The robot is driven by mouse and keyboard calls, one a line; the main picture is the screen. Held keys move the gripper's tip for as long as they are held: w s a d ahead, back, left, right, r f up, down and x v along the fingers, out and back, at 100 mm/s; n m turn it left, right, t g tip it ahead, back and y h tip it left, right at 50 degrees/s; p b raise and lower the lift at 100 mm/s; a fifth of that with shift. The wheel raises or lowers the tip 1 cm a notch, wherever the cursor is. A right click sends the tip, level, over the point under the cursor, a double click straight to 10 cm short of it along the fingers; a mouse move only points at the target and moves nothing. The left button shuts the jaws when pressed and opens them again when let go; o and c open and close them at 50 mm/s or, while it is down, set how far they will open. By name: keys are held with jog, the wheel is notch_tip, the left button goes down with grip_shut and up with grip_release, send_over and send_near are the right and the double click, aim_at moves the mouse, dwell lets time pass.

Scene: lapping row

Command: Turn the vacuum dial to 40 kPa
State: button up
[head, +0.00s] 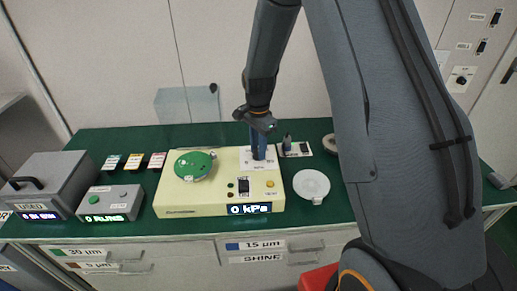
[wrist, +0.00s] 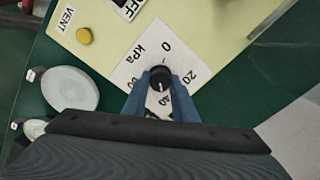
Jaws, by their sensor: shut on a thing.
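The vacuum dial (wrist: 160,77) is a small black knob on a white scale plate (wrist: 130,72) marked 0, 20, 40 and kPa. A short white mark shows on the knob, but I cannot read its setting surely. My gripper (wrist: 160,84) is shut on the knob, with one blue finger on each side. In the head view my gripper (head: 258,142) comes down onto the scale plate (head: 248,153) and hides the knob. The display (head: 249,209) on the front of the cream unit (head: 190,198) reads 0 kPa.
A green disc (head: 194,165) sits on the cream unit, with a black switch (head: 243,186) and a yellow VENT button (head: 270,184) nearby. A white dish (head: 311,185) stands right of the unit. A grey control box (head: 110,202) and a grey case (head: 45,183) stand left.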

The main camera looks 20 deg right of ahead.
dwell(0.4)
jog(key=o, duration=1)
jog(key=shift+o, duration=0.2)
jog(key=shift+r+b, duration=0.95)
jog(key=shift+r, duration=2.95)
jog(key=shift+s, duration=0.1)
jog(key=s+r+n+t, duration=0.1)
jog(key=s+n, duration=1.2)
jog(key=s, duration=1)
jog(key=shift+r+n, duration=0.3)
jog(key=shift+r, duration=0.05)
